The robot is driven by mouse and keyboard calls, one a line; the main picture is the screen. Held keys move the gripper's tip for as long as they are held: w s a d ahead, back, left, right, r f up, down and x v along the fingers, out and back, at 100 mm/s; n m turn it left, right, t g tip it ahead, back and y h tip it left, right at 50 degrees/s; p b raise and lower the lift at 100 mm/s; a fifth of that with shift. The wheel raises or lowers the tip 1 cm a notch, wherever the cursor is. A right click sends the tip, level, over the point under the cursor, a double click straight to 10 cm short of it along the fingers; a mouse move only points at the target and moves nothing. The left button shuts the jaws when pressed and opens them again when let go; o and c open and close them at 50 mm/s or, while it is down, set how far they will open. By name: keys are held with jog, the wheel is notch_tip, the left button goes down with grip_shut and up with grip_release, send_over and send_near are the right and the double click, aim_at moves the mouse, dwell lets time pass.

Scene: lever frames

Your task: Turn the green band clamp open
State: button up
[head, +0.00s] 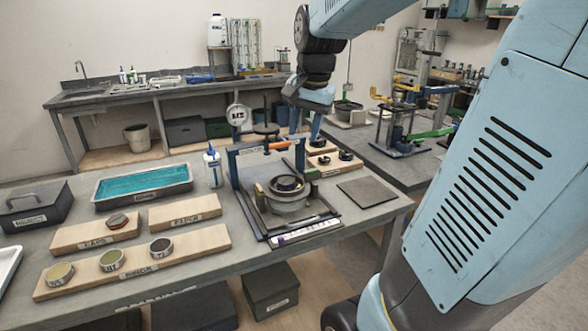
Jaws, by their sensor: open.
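A lever frame (234,168) with blue posts and an orange piece on its top bar stands on the front workbench. It holds a round grey pot (289,199) with a dark ring on top. My gripper (308,132) is open and points down, above and behind the frame's right side. It looks apart from the green part. Its fingertips are small and partly lost against the background.
Left of the frame are a white bottle (213,166), a teal-filled tray (143,186) and wooden boards with small round pieces (161,247). A dark flat plate (367,191) lies to the right. Another frame with a green lever (430,133) stands on the right-hand bench.

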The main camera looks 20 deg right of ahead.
jog(key=w+d+f+m+g, duration=0.25)
jog(key=w+d+m, duration=0.25)
jog(key=w, duration=0.3)
jog(key=m, duration=0.4)
send_near(312, 170)
jog(key=shift+g, duration=0.25)
jog(key=f, duration=1)
jog(key=shift+w+f, duration=0.2)
jog(key=shift+w, duration=0.15)
jog(key=shift+c, duration=0.2)
grip_shut()
